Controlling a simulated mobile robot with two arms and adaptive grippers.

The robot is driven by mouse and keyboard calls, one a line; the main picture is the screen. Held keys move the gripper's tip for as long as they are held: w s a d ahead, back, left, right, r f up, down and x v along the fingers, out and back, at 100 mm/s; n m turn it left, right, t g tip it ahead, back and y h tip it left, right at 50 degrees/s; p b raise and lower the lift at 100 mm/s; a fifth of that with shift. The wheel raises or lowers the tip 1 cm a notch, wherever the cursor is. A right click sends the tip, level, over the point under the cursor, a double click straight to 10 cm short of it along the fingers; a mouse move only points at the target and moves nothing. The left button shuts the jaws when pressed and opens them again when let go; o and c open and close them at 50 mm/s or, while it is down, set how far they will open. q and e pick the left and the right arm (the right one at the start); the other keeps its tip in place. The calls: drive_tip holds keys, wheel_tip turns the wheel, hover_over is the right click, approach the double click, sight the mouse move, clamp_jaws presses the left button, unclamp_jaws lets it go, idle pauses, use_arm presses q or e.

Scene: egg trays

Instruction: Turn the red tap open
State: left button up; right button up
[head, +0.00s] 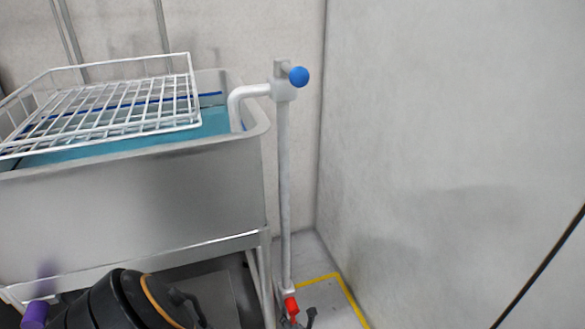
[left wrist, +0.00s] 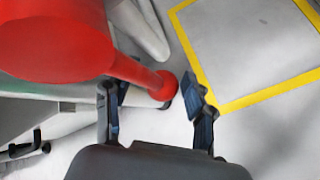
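The red tap (head: 291,305) sits low on the white standpipe (head: 284,190), near the floor right of the sink. In the left wrist view a large red part of the tap (left wrist: 60,40) fills the upper left, very close to the camera. A thin red stem runs from it to a round red end between the finger lines. My left gripper (head: 299,320) is at the tap in the head view, mostly cut off by the bottom edge. In the left wrist view the gripper (left wrist: 152,95) is open, its dark fingers apart on either side of the red end. Contact cannot be told. My right gripper is not in view.
A metal sink (head: 130,200) with teal inside stands at left, a white wire rack (head: 110,105) on top. A blue tap knob (head: 299,76) is atop the standpipe. Yellow floor tape (head: 347,295) lies right of the pipe. A grey wall (head: 450,140) closes the right side.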

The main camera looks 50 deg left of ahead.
sight(292, 315)
use_arm(q)
drive_tip(key=shift+s+d+f, duration=0.1)
drive_tip(key=shift+s+d, duration=0.05)
drive_tip(key=shift+s+d+r, duration=0.15)
drive_tip(key=shift+d+r, duration=0.15)
drive_tip(key=shift+d, duration=0.25)
drive_tip(key=v, duration=1)
drive_tip(key=shift+r, duration=0.35)
